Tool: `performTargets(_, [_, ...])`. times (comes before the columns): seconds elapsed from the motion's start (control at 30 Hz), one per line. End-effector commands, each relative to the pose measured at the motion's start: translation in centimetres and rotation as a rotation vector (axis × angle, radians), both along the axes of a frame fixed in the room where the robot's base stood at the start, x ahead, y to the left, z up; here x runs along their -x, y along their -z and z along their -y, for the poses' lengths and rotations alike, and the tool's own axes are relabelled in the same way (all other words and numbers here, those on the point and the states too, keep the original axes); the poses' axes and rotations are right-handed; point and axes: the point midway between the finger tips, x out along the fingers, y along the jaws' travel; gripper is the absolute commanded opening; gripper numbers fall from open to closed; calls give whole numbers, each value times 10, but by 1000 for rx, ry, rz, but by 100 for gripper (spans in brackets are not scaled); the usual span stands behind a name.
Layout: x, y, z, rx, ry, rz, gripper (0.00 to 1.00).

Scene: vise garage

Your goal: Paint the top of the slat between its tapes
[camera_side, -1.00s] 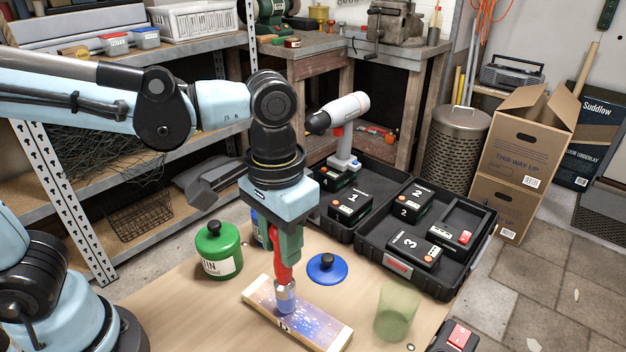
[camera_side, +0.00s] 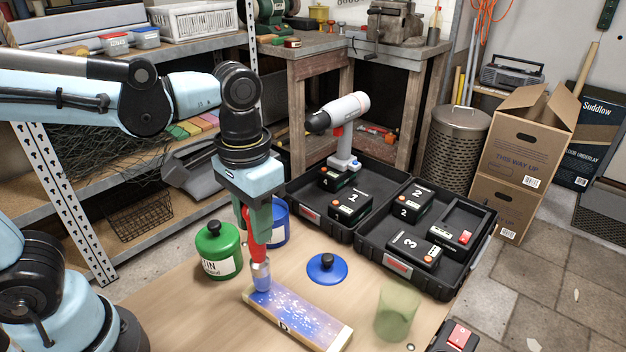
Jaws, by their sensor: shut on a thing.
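The slat (camera_side: 300,318) lies flat on the table, slanting from upper left to lower right. Its top has patchy blue paint with pale specks between pale bands near its ends. My gripper (camera_side: 255,228) is shut on a paintbrush (camera_side: 258,250) with a red handle and a metal ferrule. The brush points down, and its blue bristles are at the slat's left end, seemingly touching it. A blue tin (camera_side: 279,222) stands behind my gripper, partly hidden by it. A blue lid (camera_side: 327,268) with a dark knob lies behind the slat.
A green tin (camera_side: 218,252) with a dark knob on its lid stands left of the brush. A translucent green cup (camera_side: 396,312) stands right of the slat. Black cases (camera_side: 460,285) with numbered batteries and a drill (camera_side: 343,125) stand behind. The front-left table is clear.

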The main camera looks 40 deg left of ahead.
Motion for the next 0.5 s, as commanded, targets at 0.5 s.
performTargets(0.5, [-4,0,49,1,3,0,0])
